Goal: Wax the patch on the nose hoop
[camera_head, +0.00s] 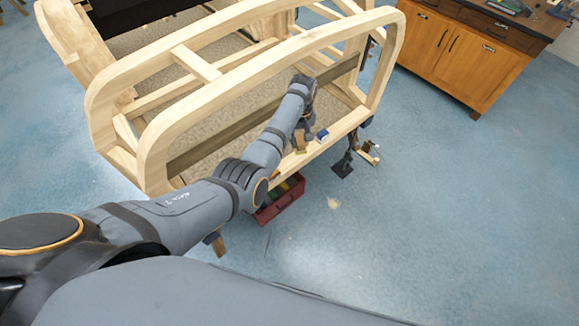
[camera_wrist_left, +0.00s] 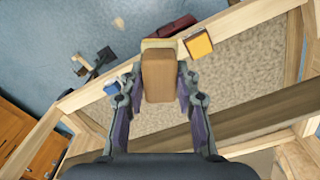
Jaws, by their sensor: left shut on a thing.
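The nose hoop (camera_head: 148,160) is a pale rounded wooden frame, the nearest part of the bodyframe in the head view. Its lower rail also crosses the left wrist view (camera_wrist_left: 245,19). My left gripper (camera_wrist_left: 158,80) is shut on a brown wood-coloured block (camera_wrist_left: 158,75) with a paler far end. This end overlaps the lower rail; I cannot tell whether it touches it. In the head view the left gripper (camera_head: 302,132) is over the lower rail, partly hidden by my arm. I cannot make out a distinct patch. My right gripper is not in view.
An orange-yellow block (camera_wrist_left: 198,43) and a blue-and-white item (camera_wrist_left: 111,86) sit on the rail either side of the held block. A red toolbox (camera_head: 280,200) stands on the floor below. A wooden cabinet (camera_head: 450,50) is at upper right. Floor to the right is mostly clear.

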